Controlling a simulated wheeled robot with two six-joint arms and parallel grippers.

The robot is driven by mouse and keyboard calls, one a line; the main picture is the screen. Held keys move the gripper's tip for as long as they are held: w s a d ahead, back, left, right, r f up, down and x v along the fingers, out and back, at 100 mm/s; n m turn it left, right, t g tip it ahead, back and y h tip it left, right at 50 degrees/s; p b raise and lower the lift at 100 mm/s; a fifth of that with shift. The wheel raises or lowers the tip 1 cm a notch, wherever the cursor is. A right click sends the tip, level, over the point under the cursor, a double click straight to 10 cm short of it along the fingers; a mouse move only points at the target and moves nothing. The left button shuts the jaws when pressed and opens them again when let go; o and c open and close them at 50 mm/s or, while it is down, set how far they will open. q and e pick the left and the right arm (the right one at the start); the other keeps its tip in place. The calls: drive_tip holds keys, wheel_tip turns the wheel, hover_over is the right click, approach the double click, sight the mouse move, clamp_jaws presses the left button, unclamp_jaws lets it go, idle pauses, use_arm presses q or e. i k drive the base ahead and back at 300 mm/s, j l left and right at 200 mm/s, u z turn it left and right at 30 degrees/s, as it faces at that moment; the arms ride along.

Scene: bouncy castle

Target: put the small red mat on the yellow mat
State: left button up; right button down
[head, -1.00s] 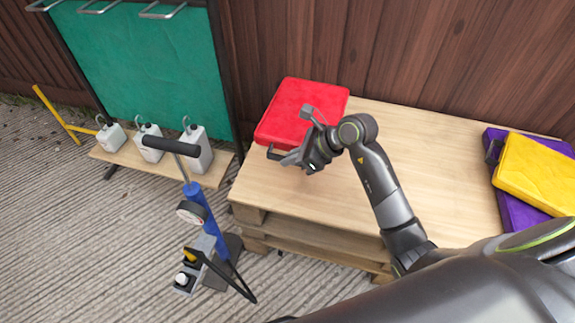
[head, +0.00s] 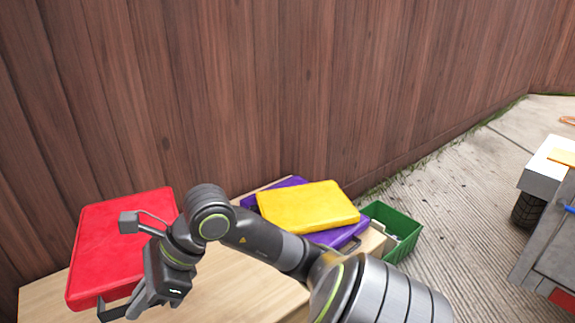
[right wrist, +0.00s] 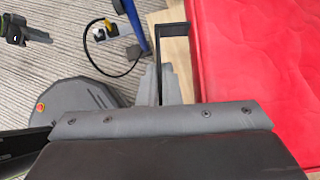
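The yellow mat (head: 305,207) lies on a purple mat (head: 340,236) at the right end of the table. A dark part at the left edge of the right wrist view seems to be my left gripper (right wrist: 28,32); its fingers are unclear.
The pallet top (head: 235,285) between the mats is bare. A brown wooden fence (head: 300,90) stands close behind. A green crate (head: 395,232) sits to the right of the purple mat. A grey cart (head: 550,250) stands farther right.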

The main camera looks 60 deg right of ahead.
sight(303, 207)
drive_tip(key=l+z, duration=0.5)
drive_tip(key=z, duration=0.2)
drive_tip(key=l+z, duration=0.2)
drive_tip(key=z, duration=0.15)
drive_tip(key=i+j, duration=0.15)
drive_tip(key=i, duration=0.4)
